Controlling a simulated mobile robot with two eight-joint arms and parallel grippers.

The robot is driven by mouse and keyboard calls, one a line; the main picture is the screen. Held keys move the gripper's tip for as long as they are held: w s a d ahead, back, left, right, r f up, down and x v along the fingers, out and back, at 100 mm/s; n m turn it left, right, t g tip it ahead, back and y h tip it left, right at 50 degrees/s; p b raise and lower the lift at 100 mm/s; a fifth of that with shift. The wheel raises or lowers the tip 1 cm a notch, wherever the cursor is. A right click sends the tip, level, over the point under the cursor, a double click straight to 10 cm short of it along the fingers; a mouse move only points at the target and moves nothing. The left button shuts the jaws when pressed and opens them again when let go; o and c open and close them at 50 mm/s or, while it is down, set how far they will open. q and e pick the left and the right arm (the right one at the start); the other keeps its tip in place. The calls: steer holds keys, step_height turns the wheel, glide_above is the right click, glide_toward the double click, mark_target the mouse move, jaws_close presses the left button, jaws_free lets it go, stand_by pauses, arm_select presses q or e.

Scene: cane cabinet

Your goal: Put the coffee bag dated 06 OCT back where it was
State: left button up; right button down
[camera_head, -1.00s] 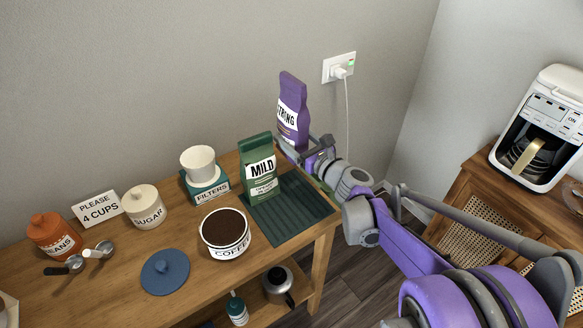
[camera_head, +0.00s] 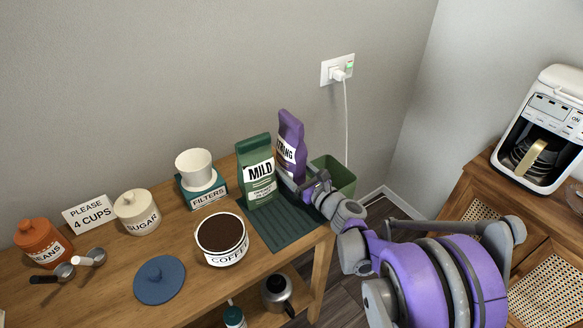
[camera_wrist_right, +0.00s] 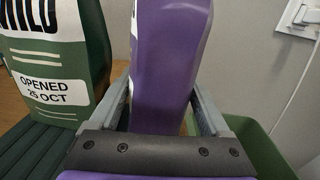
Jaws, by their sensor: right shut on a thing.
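The purple STRONG coffee bag (camera_head: 291,135) is upright, low over or on the back right of the dark green ribbed mat (camera_head: 277,228); its base is hidden, so I cannot tell whether it touches. Its date is not visible. My right gripper (camera_head: 308,182) is shut on it; in the right wrist view the fingers clasp the purple bag (camera_wrist_right: 168,70) from both sides. The green MILD bag (camera_head: 255,170) stands on the mat just left of it. In the right wrist view the MILD bag's label (camera_wrist_right: 48,88) reads OPENED 25 OCT. My left gripper is not in view.
A green bin (camera_head: 340,174) is beyond the table's right end. The open coffee canister (camera_head: 222,238), filters box (camera_head: 204,195), sugar jar (camera_head: 137,212) and blue lid (camera_head: 160,280) are on the table to the left. The mat's front part is clear.

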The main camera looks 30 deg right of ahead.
jaws_free()
steer(key=shift+f, duration=0.1)
steer(key=shift+r, duration=0.2)
steer(key=s, duration=0.4)
steer(key=s+d, duration=0.1)
steer(key=s, duration=0.7)
steer(key=shift+d, duration=0.25)
